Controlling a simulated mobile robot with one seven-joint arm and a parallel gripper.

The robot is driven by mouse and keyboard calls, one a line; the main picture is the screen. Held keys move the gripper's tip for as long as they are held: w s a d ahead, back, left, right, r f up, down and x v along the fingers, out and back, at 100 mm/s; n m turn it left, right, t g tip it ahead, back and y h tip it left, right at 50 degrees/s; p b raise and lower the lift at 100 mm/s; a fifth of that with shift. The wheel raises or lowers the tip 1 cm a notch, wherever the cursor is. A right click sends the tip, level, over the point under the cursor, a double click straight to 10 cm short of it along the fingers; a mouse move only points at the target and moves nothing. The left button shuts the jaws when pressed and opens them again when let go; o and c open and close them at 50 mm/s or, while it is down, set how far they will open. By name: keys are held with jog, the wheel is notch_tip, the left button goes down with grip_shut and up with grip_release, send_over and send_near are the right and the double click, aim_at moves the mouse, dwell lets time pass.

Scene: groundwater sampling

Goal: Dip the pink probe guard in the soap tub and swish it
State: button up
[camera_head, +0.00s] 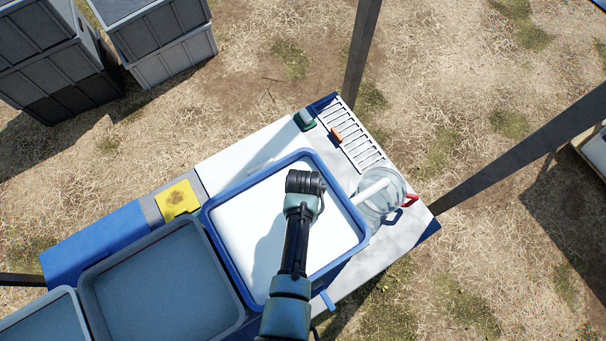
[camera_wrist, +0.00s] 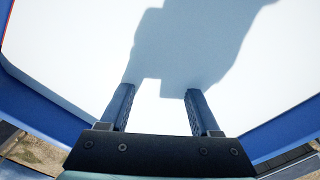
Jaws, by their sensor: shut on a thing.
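The soap tub (camera_head: 256,180) is a blue-rimmed tub filled with an opaque white surface. In the wrist view its blue wall (camera_wrist: 35,108) runs along the left and lower right. My gripper (camera_wrist: 160,92) is over the inside of the tub, pointing down, with its two blue fingers a gap apart. The finger ends meet the white surface, and what is held between them is hidden. No pink shows in either view, so the pink probe guard cannot be seen. In the head view my wrist covers the fingers.
Left of the tub are a grey-blue tub (camera_head: 160,285) and a yellow pad (camera_head: 177,199). To the right stand a clear jug (camera_head: 390,207) with a red handle and a slotted rack (camera_head: 352,135) with an orange piece. A green-and-white item (camera_head: 304,120) stands behind. Posts rise beyond the table.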

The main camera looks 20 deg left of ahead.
jog(key=shift+s+a+p, duration=0.5)
jog(key=shift+s+a, duration=0.3)
jog(key=shift+s, duration=0.2)
jog(key=shift+s+a+p, duration=0.5)
jog(key=shift+s+a, duration=0.25)
jog(key=shift+s, duration=0.2)
notch_tip(320, 180, up, 15)
jog(key=p, duration=0.9)
jog(key=shift+f+p, duration=0.15)
jog(key=shift+p, duration=0.15)
